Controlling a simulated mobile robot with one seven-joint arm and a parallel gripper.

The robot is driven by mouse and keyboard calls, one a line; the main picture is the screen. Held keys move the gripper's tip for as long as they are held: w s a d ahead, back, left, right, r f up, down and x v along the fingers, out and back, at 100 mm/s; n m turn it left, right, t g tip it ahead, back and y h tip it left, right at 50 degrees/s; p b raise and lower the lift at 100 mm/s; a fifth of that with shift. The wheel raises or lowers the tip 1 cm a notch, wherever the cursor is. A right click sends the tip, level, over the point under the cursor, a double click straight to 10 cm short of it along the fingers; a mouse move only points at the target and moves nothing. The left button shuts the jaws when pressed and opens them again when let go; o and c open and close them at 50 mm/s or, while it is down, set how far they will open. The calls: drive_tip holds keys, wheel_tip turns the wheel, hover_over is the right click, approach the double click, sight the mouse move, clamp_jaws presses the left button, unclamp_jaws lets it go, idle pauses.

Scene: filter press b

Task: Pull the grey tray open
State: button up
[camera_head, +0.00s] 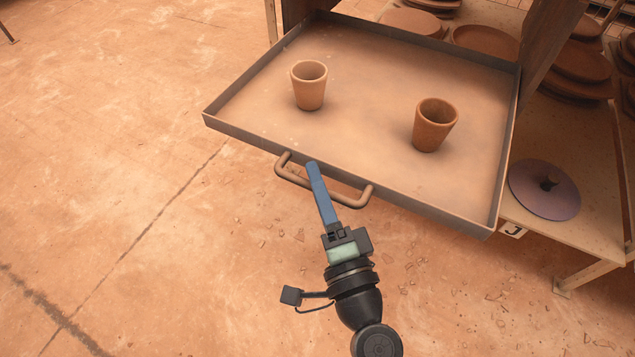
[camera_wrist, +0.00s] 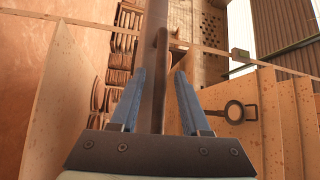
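The grey tray (camera_head: 350,178) is a shallow, low-walled tray that sticks out from its dark frame in the head view. A brown bar handle (camera_head: 290,177) is fixed to its front wall. My gripper (camera_head: 313,168) reaches over the middle of the handle, its tips near the tray's front wall. In the wrist view, the blue fingers of my gripper (camera_wrist: 160,78) stand apart on either side of the handle (camera_wrist: 162,60), with a gap visible on the right. Whether a finger touches the bar is unclear. Two clay cups, one left (camera_head: 309,86) and one right (camera_head: 434,125), stand upright in the tray.
A low shelf (camera_head: 580,225) on the right carries a round purple lid (camera_head: 543,190) with a knob. Stacked clay plates (camera_head: 578,72) stand behind it. The floor (camera_head: 130,180) left of and in front of the tray is clear apart from small chips.

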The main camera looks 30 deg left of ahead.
drive_tip(key=p+v, duration=0.2)
drive_tip(key=v, duration=1.1)
idle(0.4)
